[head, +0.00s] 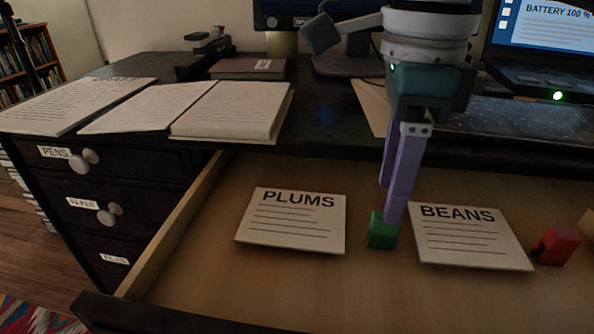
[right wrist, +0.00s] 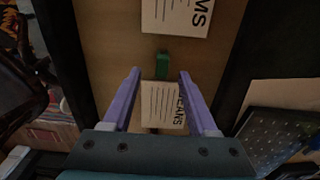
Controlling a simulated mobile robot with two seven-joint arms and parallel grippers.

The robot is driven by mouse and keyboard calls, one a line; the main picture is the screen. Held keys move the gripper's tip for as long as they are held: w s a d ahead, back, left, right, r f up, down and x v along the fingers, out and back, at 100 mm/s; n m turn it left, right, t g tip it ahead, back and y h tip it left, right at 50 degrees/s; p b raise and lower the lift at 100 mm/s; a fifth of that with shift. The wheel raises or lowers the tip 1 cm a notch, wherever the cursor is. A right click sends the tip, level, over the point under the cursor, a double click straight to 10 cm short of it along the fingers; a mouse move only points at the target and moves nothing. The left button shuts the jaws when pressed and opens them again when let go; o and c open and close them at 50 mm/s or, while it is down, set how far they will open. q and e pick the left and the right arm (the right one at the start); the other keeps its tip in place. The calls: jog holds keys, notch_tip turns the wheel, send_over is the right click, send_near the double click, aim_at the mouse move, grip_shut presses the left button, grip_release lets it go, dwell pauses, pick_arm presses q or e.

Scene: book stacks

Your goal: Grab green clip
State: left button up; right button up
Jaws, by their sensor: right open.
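The green clip (head: 380,232) is a small block in the open drawer, between the PLUMS card and the BEANS card. My right gripper (head: 393,212) points down with its purple fingers just above and beside the clip, partly in front of it. In the right wrist view the fingers (right wrist: 159,74) are spread wide, with the green clip (right wrist: 162,65) near the middle, a little past the fingertips. Nothing is held. My left gripper is not in view.
The PLUMS card (head: 291,221) and BEANS card (head: 470,237) flank the clip. A red clip (head: 556,246) lies right of BEANS. The drawer's left wall (head: 180,222) and the dark desk edge (head: 330,148) bound the space. An open book (head: 232,110) and a laptop (head: 545,80) are on the desk.

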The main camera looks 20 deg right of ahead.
aim_at(384, 230)
jog(key=f, duration=0.2)
jog(key=f+b, duration=0.1)
jog(key=f, duration=0.3)
jog(key=shift+d+b, duration=0.25)
jog(key=shift+b, duration=0.15)
grip_shut()
